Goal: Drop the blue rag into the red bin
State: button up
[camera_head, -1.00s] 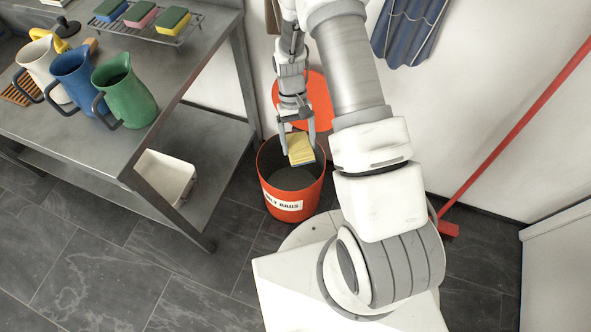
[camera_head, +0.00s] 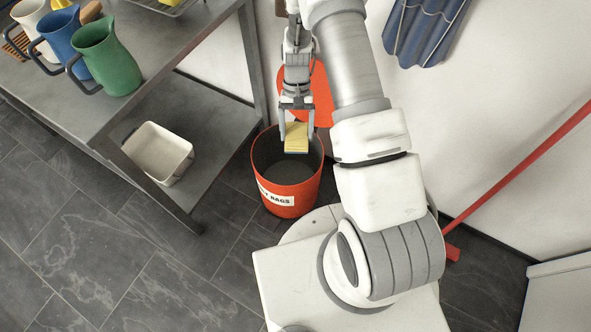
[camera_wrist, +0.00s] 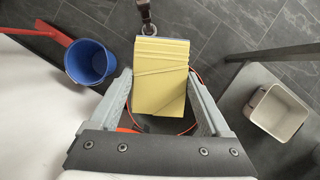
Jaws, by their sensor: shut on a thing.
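My gripper (camera_head: 297,137) is shut on a yellow folded or stacked block (camera_head: 296,145) with a thin grey-blue layer at its edge. In the wrist view the yellow block (camera_wrist: 160,75) sits between both fingers (camera_wrist: 162,105). The red bin (camera_head: 290,200), with a white label partly reading "RAGS", stands on the floor with its mouth open. The block is over the bin's mouth; its exact height above the rim is hard to tell. A blue striped cloth (camera_head: 425,30) hangs on the wall, upper right; I cannot tell whether it is the blue rag.
A steel table (camera_head: 150,65) at left carries white, blue and green jugs (camera_head: 108,60). A white tub (camera_head: 158,153) sits on its lower shelf. An orange-red lid (camera_head: 322,95) stands behind the bin. A red-handled broom (camera_head: 520,165) leans at right. The wrist view shows a blue bucket (camera_wrist: 90,62).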

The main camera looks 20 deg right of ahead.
jog(key=w+f+m+t+y+b, duration=0.1)
jog(key=w+f+m+b, duration=0.3)
jog(key=f+b, duration=0.4)
jog(key=w+f+m+t+y+b, duration=0.1)
jog(key=w+f+m+b, duration=0.4)
jog(key=f+b, duration=0.4)
notch_tip(320, 180, down, 7)
jog(key=shift+d+f+y, duration=0.1)
jog(key=shift+d+y, duration=0.15)
jog(key=shift+y, duration=0.15)
jog(key=o, duration=1.3)
jog(key=p+v, duration=0.4)
jog(key=v, duration=1.3)
jog(key=shift+r, duration=0.2)
jog(key=shift+s+d, duration=0.1)
